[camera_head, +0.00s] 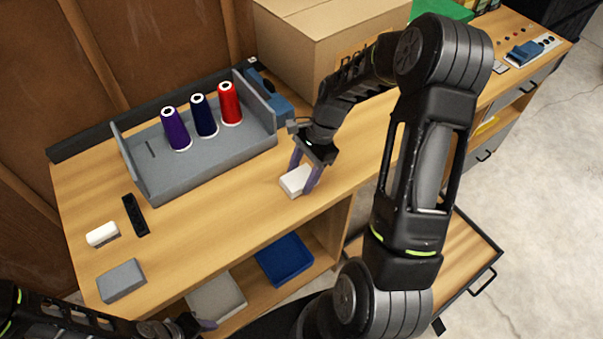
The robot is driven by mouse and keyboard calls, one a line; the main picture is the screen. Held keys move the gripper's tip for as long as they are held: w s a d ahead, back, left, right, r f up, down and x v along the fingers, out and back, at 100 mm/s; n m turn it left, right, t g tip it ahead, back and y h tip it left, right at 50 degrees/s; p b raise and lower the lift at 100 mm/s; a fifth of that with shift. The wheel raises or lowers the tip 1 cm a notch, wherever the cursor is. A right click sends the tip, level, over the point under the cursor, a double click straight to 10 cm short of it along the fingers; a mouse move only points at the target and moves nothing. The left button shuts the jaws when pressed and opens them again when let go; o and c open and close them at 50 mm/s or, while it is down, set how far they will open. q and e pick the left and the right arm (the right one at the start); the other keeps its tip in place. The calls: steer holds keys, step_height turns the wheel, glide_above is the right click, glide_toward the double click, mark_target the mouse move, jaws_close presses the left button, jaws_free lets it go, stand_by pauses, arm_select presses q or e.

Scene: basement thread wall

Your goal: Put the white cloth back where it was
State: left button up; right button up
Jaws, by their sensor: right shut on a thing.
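The white cloth (293,184), a small folded block shape, is between the fingers of my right gripper (302,178). That gripper is shut on it, pointing down at the bench top near its front edge, right of the grey thread tray. Whether the cloth touches the wood is hard to tell. My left gripper (203,323) is low at the bottom edge, in front of the bench, mostly cut off; its jaws are unclear.
The grey tray (205,168) holds purple, navy and red thread spools. A white block (102,234), a black strip (135,215) and a grey block (121,280) lie at left. A cardboard box (310,60) stands behind. A blue bin (284,260) sits on the shelf below.

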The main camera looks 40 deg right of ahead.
steer(key=o, duration=1.4)
steer(key=shift+f, duration=0.1)
steer(key=b+v, duration=0.1)
steer(key=v, duration=1.1)
